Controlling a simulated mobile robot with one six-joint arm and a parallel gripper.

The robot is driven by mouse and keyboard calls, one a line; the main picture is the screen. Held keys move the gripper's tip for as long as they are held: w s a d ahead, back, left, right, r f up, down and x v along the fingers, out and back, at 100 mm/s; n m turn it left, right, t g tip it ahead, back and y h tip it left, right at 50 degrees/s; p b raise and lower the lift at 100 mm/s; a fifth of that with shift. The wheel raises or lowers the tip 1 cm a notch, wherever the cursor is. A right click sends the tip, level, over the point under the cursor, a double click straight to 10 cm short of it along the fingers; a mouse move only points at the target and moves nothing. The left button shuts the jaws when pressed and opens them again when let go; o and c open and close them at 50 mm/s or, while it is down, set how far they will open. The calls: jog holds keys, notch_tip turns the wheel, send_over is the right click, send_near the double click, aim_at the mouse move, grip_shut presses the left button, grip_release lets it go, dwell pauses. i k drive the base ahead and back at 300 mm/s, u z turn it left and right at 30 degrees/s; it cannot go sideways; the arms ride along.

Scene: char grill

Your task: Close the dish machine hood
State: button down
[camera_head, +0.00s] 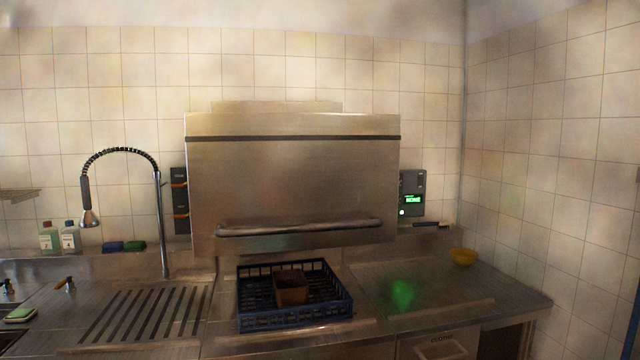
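The dish machine hood (290,180) is a large stainless steel box in the middle of the head view. It is raised, with a gap between its lower edge and the counter. A horizontal bar handle (300,229) runs along the lower front of the hood. Below it a dark blue dish rack (295,319) sits on the machine bed, holding a brown square container (292,288). A control panel (412,195) with a lit green display is to the right of the hood. My gripper is not in view.
A spring-hose tap (160,220) stands left of the hood, beside a slotted drain board. The steel counter (440,290) at right is mostly clear, with a yellow bowl (463,256) near the wall. Bottles (69,237) and sponges (134,246) stand at back left.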

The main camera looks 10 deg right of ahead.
aim_at(259, 183)
jog(key=u, duration=0.15)
jog(key=i, duration=0.9)
jog(key=z, duration=4.5)
jog(key=i, duration=0.1)
jog(key=u, duration=2.95)
